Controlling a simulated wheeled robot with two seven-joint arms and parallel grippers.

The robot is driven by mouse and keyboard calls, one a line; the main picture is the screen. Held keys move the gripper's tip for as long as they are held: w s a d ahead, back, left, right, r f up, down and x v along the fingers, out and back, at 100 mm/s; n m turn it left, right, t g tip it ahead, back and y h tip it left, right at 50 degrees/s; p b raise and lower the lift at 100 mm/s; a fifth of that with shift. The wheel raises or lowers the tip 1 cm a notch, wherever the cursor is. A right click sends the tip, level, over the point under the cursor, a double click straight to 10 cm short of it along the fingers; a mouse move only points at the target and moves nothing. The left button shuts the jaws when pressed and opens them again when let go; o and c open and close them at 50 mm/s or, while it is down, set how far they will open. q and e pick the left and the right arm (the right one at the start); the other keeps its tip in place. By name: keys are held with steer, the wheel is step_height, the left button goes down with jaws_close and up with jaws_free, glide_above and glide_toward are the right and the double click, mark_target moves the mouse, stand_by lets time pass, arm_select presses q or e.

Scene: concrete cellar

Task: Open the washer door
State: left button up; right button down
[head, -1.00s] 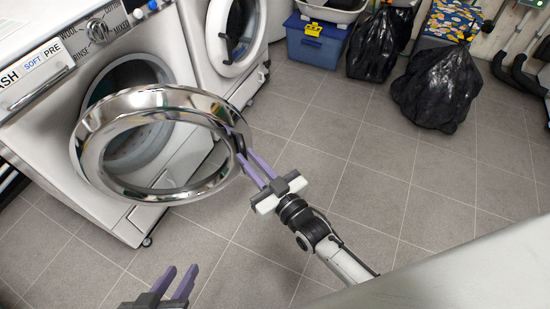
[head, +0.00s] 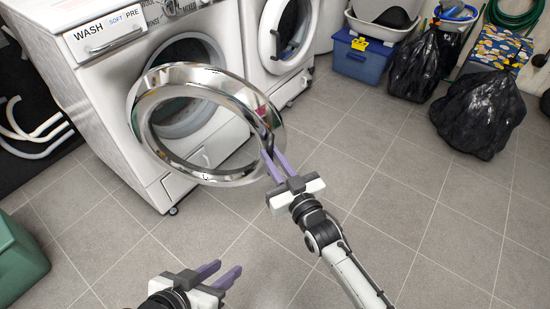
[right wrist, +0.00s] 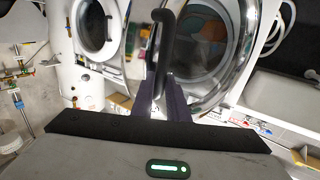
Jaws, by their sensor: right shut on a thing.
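The near washer (head: 110,75) stands at the upper left in the head view. Its round chrome-rimmed door (head: 165,150) is swung out from the drum opening (head: 190,65), part of which shows behind the ring. A dark door handle (head: 268,143) sits on the ring's right edge; it also shows in the right wrist view (right wrist: 163,45). My right gripper (head: 273,165) is shut on this handle, its purple fingers on either side of it. My left gripper (head: 225,274) is low in the head view, its fingers apart and empty, away from the washer.
A blue bin (head: 365,60) and black bags (head: 480,115) are at the upper right. A green box (head: 20,258) is at the left edge. The tiled floor (head: 390,190) is clear.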

steer(key=c, duration=1.7)
jaws_free()
steer(key=shift+s+a+r+y, duration=0.15)
steer(key=shift+a, duration=0.35)
steer(key=shift+s+a+r+y, duration=0.1)
steer(key=shift+a+r+y, duration=0.05)
steer(key=shift+a, duration=0.35)
arm_select(q)
steer(key=shift+a, duration=0.1)
arm_select(e)
steer(key=shift+d, duration=0.2)
